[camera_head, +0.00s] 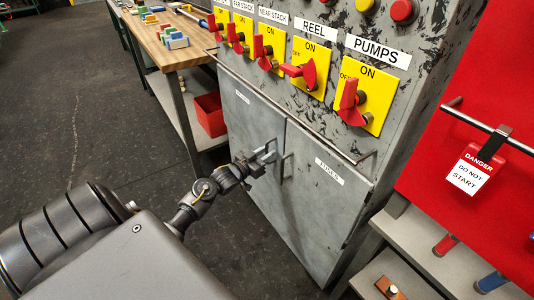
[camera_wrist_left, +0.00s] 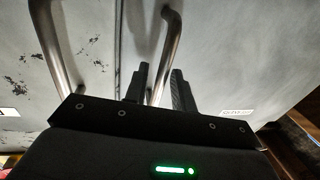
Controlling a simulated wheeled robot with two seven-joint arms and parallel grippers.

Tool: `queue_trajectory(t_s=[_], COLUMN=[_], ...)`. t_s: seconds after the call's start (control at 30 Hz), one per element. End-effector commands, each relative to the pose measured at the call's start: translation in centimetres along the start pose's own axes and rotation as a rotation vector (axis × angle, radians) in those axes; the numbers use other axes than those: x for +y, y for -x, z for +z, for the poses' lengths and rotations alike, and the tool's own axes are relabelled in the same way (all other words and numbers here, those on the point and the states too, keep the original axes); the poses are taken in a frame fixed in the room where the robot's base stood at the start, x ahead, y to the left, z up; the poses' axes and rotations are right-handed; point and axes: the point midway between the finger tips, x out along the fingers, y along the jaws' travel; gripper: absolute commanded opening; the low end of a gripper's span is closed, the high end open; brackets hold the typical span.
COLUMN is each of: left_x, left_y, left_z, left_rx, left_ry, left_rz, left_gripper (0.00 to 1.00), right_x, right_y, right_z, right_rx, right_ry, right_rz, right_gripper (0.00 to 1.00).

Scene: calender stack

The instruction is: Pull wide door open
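A grey metal cabinet has two doors that look closed. The right door (camera_head: 322,215), labelled "FUSES", is the wider-looking one in the head view; the left door (camera_head: 247,122) is beside it. The right door's bar handle (camera_head: 287,169) stands near the seam. In the head view my left gripper (camera_head: 268,153) is at the handles. My right gripper is not visible.
A red-handled switch panel (camera_head: 310,70) is above the doors, with a thin rail (camera_head: 300,128) below it. A wooden workbench (camera_head: 165,48) and red bin (camera_head: 211,114) stand left. A red panel with a danger tag (camera_head: 468,170) is right. Floor before the cabinet's left side is clear.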

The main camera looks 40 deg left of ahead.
Motion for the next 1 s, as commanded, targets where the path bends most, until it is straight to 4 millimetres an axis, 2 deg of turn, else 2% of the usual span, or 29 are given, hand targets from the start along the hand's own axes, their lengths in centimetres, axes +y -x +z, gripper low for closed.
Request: queue_trajectory(t_s=[0.33, 0.53, 1.0], left_x=[0.02, 0.02, 0.17], left_y=[-0.45, -0.44, -0.08], left_z=[0.04, 0.04, 0.02], left_rx=[-0.001, -0.001, 0.001], left_ry=[0.0, 0.0, -0.005], left_rz=[0.0, 0.0, 0.032], left_gripper=[0.26, 0.01, 0.0], right_x=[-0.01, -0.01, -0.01], right_y=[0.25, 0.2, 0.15], right_z=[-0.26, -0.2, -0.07], right_rx=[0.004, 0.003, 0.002], right_ry=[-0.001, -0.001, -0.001], right_rz=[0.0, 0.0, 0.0], right_gripper=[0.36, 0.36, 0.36])
